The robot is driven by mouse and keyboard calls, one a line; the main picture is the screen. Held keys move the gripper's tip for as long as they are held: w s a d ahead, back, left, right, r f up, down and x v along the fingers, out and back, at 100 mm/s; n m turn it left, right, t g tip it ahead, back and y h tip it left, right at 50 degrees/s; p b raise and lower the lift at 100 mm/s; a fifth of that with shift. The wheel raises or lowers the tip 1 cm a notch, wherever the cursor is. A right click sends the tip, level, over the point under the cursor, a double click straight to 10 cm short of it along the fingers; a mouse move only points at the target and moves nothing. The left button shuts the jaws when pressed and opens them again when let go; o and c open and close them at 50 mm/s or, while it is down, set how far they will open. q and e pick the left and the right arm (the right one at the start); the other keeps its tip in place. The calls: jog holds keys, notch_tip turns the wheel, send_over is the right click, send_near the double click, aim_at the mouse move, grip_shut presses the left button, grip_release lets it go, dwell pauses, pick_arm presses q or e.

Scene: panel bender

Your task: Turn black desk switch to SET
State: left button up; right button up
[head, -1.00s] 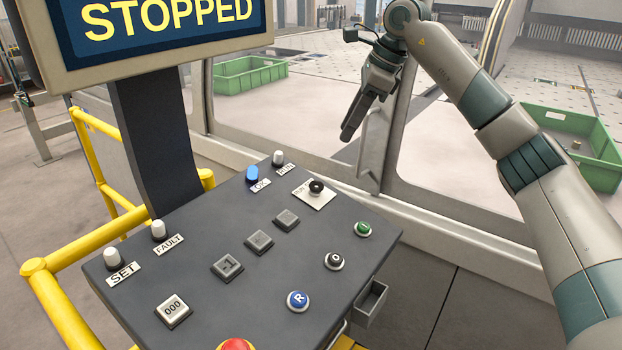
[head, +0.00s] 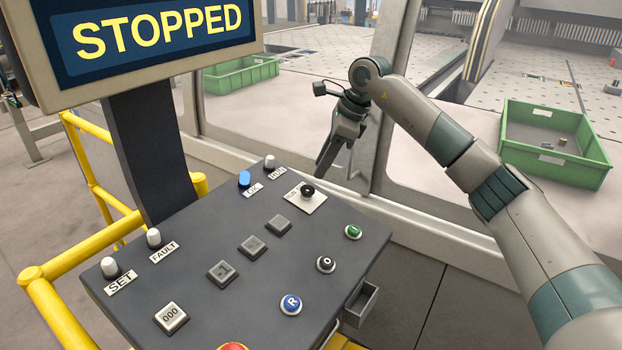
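The black desk switch (head: 307,190) is a round black knob on a white label plate (head: 305,202) at the far right part of the dark control desk (head: 228,244). The plate's lettering is too small and partly covered to read, so I cannot tell its position. My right gripper (head: 323,166) hangs pointing down, just beyond and above the desk's far edge, near the black switch and apart from it. Its fingers look close together, but their gap is not clear. My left gripper is not in view. A white lamp labelled SET (head: 110,267) stands at the desk's left.
A screen (head: 150,35) reading STOPPED stands over the desk. A blue lamp (head: 244,179), push buttons and a red button (head: 233,346) share the desktop. Yellow rails (head: 80,247) run at left. A window post (head: 390,100) stands behind my gripper. Green crates (head: 555,143) lie beyond.

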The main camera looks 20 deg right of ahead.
aim_at(311, 186)
jog(key=p+x, duration=0.2)
jog(key=x, duration=0.4)
jog(key=shift+w+a+f, duration=0.1)
jog(key=shift+a+f, duration=0.05)
jog(key=shift+f, duration=0.1)
jog(key=shift+w+a+f+p, duration=0.1)
jog(key=shift+f+p, duration=0.1)
jog(key=shift+f, duration=0.1)
jog(key=shift+w+a+f+p, duration=0.1)
jog(key=shift+f+p, duration=0.1)
jog(key=shift+f, duration=0.15)
grip_shut()
